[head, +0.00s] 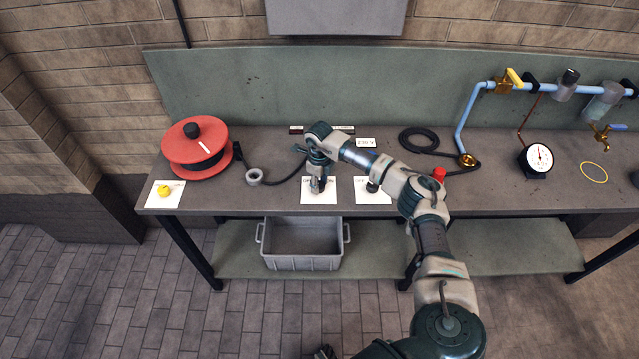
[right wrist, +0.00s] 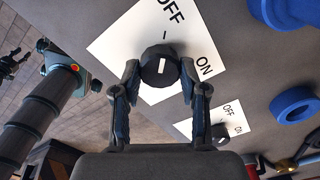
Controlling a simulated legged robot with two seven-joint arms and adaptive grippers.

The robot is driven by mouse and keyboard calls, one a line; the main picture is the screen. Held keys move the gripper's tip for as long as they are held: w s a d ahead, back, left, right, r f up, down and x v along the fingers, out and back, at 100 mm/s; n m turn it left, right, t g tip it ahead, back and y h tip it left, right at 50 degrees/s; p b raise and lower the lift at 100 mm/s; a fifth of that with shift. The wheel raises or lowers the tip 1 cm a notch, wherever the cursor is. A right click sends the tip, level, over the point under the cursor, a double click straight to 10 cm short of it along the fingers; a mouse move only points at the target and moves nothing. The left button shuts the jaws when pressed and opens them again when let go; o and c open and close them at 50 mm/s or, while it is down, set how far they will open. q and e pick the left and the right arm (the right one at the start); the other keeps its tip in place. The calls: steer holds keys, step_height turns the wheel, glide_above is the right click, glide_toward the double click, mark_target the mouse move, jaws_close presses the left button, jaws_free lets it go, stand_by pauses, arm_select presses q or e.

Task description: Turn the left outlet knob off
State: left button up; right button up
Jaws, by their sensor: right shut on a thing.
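The left outlet knob (right wrist: 160,67) is a black round knob with a white line. It sits on a white card (right wrist: 118,50) printed OFF and ON, with a small dash between the words. In the right wrist view the white line runs nearly upright, toward the dash. My right gripper (right wrist: 157,80) is shut on the knob, one finger on each side. In the head view my right gripper (head: 318,187) is over the left card (head: 310,199) and hides the knob. My left gripper is not clearly in view.
A second black knob (head: 372,187) on its own card (head: 366,199) stands just right. A grey bin (head: 301,262) is on the shelf below.

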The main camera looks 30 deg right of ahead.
steer(key=shift+w+r, duration=0.15)
steer(key=o, duration=1)
steer(key=shift+o, duration=0.7)
steer(key=shift+f, duration=0.2)
steer(key=shift+d, duration=0.1)
step_height(320, 180, up, 12)
steer(key=shift+w+f, duration=0.1)
